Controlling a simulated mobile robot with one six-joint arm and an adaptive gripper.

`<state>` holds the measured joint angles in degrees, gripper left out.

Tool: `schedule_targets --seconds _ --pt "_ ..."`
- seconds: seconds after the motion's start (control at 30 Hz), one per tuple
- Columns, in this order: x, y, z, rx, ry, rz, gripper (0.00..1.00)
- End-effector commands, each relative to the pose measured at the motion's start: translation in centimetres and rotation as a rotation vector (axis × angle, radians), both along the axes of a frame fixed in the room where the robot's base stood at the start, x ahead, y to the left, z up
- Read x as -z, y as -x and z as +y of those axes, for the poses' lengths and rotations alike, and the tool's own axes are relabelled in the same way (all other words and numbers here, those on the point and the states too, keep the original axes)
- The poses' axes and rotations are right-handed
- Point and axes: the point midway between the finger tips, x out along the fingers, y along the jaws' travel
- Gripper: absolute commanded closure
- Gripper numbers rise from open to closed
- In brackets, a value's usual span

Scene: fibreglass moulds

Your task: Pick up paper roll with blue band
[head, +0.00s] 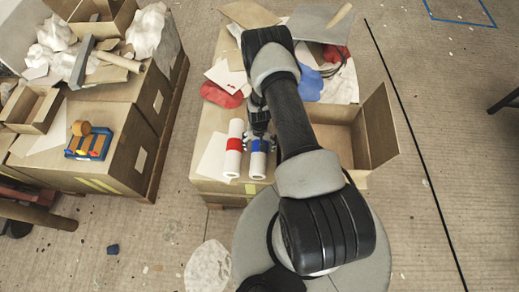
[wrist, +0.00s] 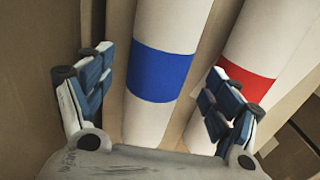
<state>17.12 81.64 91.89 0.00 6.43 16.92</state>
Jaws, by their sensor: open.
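The white paper roll with the blue band (head: 258,160) lies on a cardboard box in the head view. A second white roll with a red band (head: 234,150) lies beside it on the left. In the wrist view the blue-banded roll (wrist: 163,70) passes between the two fingers of my gripper (wrist: 155,100). My gripper is open, and a gap shows between the left finger and the roll. The red-banded roll (wrist: 240,75) is at the right, and the right finger overlaps it in the picture. I cannot tell whether that finger touches either roll.
An open cardboard box (head: 378,125) stands to the right of the rolls. Red and blue cloths (head: 222,95) lie behind. Cartons on a pallet at left carry a blue tray (head: 90,145) and white scraps. The floor at right is mostly clear.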

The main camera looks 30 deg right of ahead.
Motion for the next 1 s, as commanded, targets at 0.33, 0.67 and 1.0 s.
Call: schedule_targets --seconds 0.33,0.67,1.0 --pt "3.9 0.0 -0.2 0.0 0.0 0.0 0.18" --pt "3.8 0.0 -0.2 0.0 0.0 0.0 0.3" --pt "3.8 0.1 -0.2 0.0 -0.001 0.001 0.53"
